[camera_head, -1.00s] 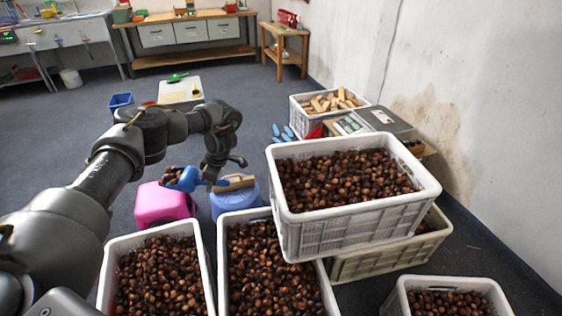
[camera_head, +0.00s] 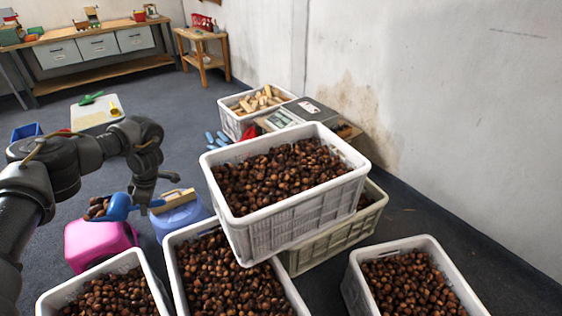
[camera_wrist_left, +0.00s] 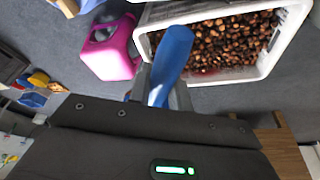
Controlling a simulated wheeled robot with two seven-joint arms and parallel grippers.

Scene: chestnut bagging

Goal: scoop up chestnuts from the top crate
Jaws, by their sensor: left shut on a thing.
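The top crate (camera_head: 290,228) is white, full of brown chestnuts, and sits on another crate right of centre in the head view. My left gripper (camera_head: 148,203) is shut on a blue scoop (camera_head: 120,207), left of the top crate and apart from it. The scoop's bowl holds some chestnuts and is over the pink stool-like box. In the left wrist view, the gripper (camera_wrist_left: 168,98) is around the scoop's blue handle (camera_wrist_left: 174,58); the bowl is hidden there. My right gripper is out of view.
The pink box (camera_head: 88,246) and a blue round container (camera_head: 180,222) stand below the scoop. Crates of chestnuts stand in front (camera_head: 178,285) and at the right (camera_head: 352,291). A crate of pale pieces (camera_head: 232,127) is behind, near the wall (camera_head: 450,110).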

